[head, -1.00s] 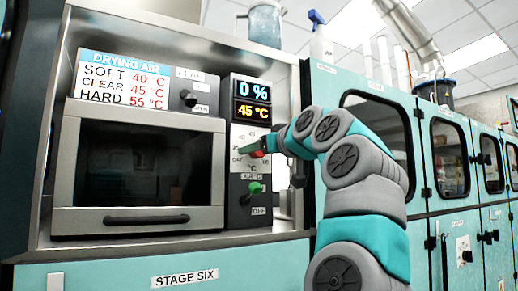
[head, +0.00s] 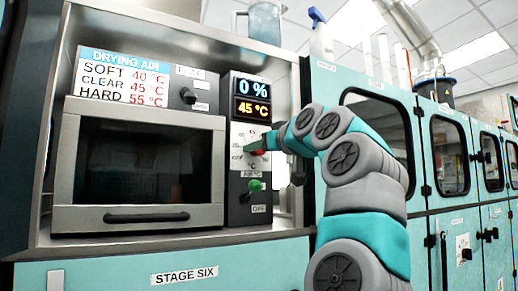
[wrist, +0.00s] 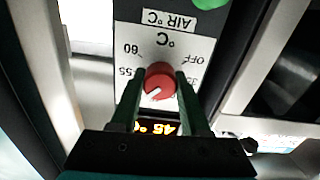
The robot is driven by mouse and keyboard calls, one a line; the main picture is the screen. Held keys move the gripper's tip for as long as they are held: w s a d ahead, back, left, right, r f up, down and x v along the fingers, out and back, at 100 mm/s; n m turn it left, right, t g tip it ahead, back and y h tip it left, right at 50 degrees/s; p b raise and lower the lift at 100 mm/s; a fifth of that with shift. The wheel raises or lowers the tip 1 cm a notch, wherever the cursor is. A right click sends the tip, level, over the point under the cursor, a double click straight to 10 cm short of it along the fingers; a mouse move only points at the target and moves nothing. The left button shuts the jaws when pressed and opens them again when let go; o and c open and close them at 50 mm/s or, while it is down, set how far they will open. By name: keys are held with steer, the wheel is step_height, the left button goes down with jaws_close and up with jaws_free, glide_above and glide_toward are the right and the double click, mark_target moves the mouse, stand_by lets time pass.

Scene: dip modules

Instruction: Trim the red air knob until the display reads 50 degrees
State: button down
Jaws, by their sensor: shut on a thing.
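The red air knob (wrist: 159,78) sits on a white dial plate in the wrist view, which shows the panel upside down. Its white pointer line points to the lower left in that view. My gripper (wrist: 160,84) is shut on the knob, with one green finger on each side. In the head view my gripper (head: 254,147) is at the dial, and only a bit of red shows beside its fingers. The temperature display (head: 253,109) reads 45 °C in yellow.
A blue display above reads 0 % (head: 253,90). The oven door (head: 140,215) is at left, under a drying air card (head: 124,78) listing SOFT 40, CLEAR 45, HARD 55. Teal cabinets stand at right.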

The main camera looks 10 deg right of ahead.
steer(key=shift+m, duration=0.3)
steer(key=m, duration=0.3)
steer(key=shift+m, duration=2)
steer(key=shift+c, duration=1.9)
jaws_free()
steer(key=shift+s+d, duration=0.1)
